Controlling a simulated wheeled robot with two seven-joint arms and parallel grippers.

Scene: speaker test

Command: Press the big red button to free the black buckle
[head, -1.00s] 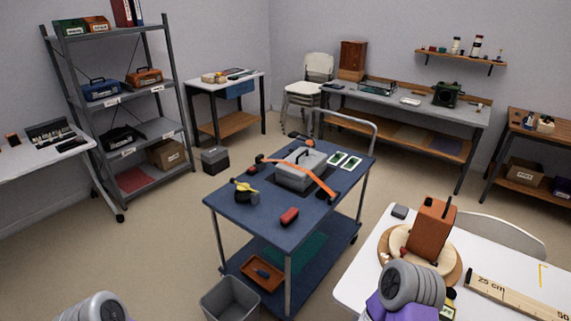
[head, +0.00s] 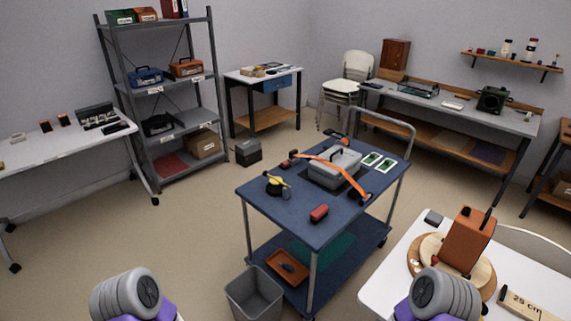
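A grey case (head: 336,166) with a dark handle sits on the blue cart (head: 287,222). An orange strap (head: 325,164) runs across it. A dark piece with some red (head: 361,198) lies at the strap's near right end, and another dark piece (head: 287,163) is at its left end. Either may be the black buckle; they are too small to tell, and I cannot make out a big red button for certain. A small red block (head: 319,213) lies near the cart's front edge. Only grey and purple parts of my two arms show at the bottom; both grippers are out of view.
A white table (head: 399,268) with an orange block (head: 468,240) is close at right. Open floor lies left of the cart.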

